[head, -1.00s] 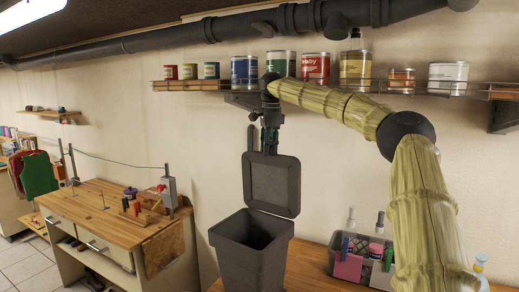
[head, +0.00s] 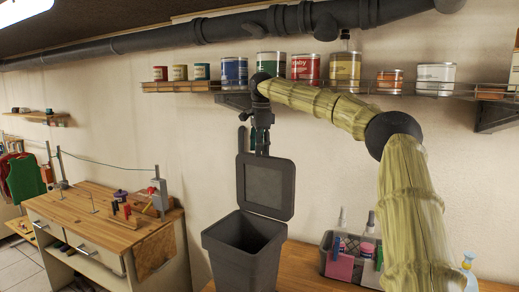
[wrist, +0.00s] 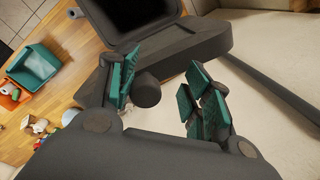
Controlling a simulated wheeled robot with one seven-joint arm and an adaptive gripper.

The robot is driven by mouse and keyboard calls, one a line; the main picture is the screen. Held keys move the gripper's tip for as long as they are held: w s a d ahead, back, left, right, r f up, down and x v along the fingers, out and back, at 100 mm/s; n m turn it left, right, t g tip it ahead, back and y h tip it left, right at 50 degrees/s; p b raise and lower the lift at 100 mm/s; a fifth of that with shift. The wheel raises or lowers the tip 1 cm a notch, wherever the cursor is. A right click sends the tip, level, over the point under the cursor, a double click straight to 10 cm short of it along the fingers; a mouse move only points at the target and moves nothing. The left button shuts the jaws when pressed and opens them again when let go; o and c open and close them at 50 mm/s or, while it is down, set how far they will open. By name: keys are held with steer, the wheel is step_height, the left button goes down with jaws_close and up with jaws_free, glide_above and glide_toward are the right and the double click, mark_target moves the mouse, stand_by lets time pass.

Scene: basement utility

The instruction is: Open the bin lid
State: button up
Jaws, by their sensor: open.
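The dark grey bin (head: 245,250) stands in the lower middle of the head view, and its dark interior shows. Its lid (head: 265,187) stands upright above the back of the opening, swung up. My gripper (head: 262,148) hangs pointing down just above and behind the lid's top edge. In the wrist view my gripper (wrist: 160,100) has its teal-padded fingers spread apart, with a dark rounded bar end between them. The lid (wrist: 215,45) lies just beyond the fingers there. I cannot tell whether the fingers touch it.
A wall shelf (head: 430,92) with paint cans runs close behind my arm, under a dark pipe (head: 150,40). A grey caddy (head: 340,262) with bottles stands right of the bin. A wooden workbench (head: 90,215) is at left.

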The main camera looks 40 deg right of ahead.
step_height(320, 180, up, 12)
steer(key=shift+s+f, duration=0.25)
steer(key=shift+s, duration=0.2)
stand_by(0.4)
